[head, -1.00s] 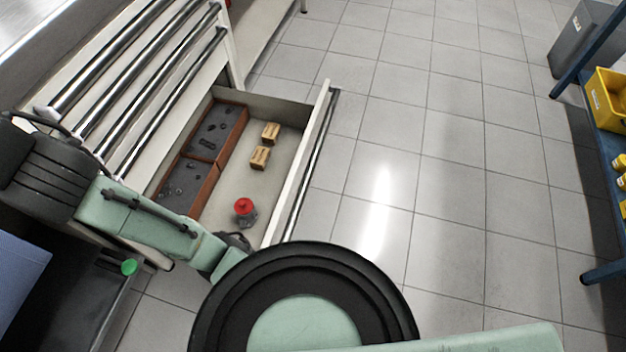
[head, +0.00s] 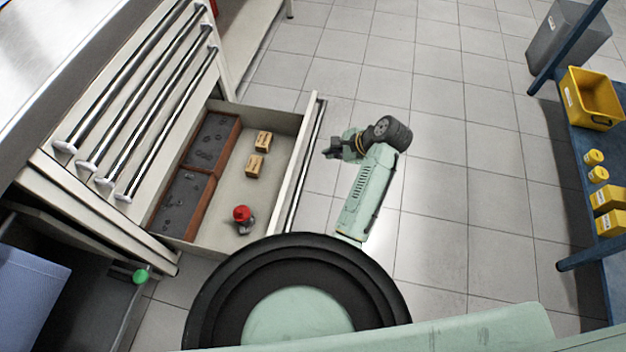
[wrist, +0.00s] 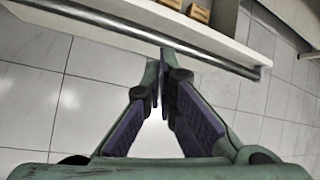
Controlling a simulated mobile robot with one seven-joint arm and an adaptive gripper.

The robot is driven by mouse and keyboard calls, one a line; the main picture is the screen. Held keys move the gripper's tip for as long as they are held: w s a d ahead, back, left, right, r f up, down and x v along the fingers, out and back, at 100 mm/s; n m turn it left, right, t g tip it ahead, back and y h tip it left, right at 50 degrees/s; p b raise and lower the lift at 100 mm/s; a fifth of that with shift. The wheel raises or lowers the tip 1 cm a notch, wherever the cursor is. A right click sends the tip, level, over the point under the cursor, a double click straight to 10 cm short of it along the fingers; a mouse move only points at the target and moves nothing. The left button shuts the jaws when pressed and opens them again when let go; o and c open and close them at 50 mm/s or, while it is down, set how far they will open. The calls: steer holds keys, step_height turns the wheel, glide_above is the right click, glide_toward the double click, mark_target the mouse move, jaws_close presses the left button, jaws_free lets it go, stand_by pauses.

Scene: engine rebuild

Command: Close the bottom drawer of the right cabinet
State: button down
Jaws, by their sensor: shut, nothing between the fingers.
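The bottom drawer (head: 309,150) of the cabinet is pulled out, with a long metal bar handle (head: 306,168) along its front. Inside it are brown parts trays (head: 183,204), two small cardboard boxes (head: 255,165) and a red-capped item (head: 241,214). My gripper (head: 329,149) is just outside the drawer front, pointing toward it. In the wrist view my gripper (wrist: 161,92) is shut and empty, its fingertips close to the handle bar (wrist: 180,48). I cannot tell whether they touch it.
The drawers above, with bar handles (head: 150,122), are shut. A blue shelf (head: 590,150) with yellow bins (head: 594,98) and a grey bin (head: 568,40) stand at the right. The tiled floor between is clear.

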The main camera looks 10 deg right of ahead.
steer(key=s+d+f+m+g+y, duration=0.2)
steer(key=s+d+f+m, duration=0.15)
steer(key=s, duration=0.65)
steer(key=w+a+r+b+x, duration=0.1)
steer(key=x, duration=1.2)
steer(key=shift+a, duration=0.4)
steer(key=shift+w, duration=0.1)
